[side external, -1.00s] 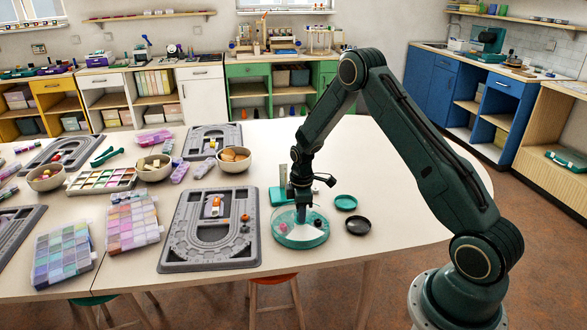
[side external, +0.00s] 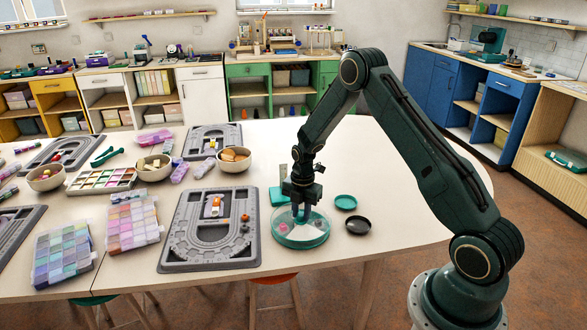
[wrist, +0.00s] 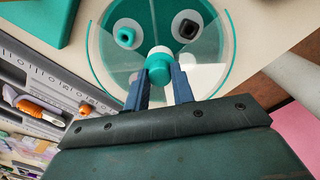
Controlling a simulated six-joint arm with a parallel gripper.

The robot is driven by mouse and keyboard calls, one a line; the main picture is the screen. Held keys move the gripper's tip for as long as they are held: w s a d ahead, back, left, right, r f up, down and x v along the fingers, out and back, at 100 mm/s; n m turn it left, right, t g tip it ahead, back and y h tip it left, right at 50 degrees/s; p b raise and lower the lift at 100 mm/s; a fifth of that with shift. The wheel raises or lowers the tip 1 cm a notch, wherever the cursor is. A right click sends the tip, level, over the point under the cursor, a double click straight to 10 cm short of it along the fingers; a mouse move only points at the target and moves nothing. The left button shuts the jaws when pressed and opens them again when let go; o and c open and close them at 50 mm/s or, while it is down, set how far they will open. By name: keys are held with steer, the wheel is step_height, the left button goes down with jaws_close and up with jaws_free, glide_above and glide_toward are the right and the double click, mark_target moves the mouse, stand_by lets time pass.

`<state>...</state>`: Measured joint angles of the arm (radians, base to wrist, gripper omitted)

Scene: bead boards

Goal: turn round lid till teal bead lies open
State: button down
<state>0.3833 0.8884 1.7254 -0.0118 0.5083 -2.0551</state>
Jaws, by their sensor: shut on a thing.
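The round tray (side external: 300,240) stands on the table in the side view, teal below with a clear round lid (wrist: 215,72) on top. My gripper (wrist: 160,76) points down over it, its two blue fingers shut on the teal knob (wrist: 159,66) at the lid's middle. In the wrist view the teal bead (wrist: 125,37) lies on a pale round spot at upper left. A black bead (wrist: 188,28) lies on another pale spot at upper right. A pink bead (side external: 283,227) shows in the side view.
A grey bead board (side external: 180,258) lies left of the tray, with an orange bead and a small tool on it. A teal dish (side external: 346,202) and a black dish (side external: 358,225) lie right of the tray. A teal block (side external: 278,196) sits behind it. The table's front edge is close.

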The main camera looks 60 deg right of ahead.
mark_target(302, 214)
steer(key=n, duration=0.4)
steer(key=shift+n, duration=0.3)
steer(key=n, duration=0.5)
stand_by(0.3)
steer(key=c, duration=1.2)
jaws_free()
steer(key=shift+o, duration=0.2)
steer(key=shift+r, duration=0.15)
step_height(302, 214, up, 14)
steer(key=shift+f, duration=0.2)
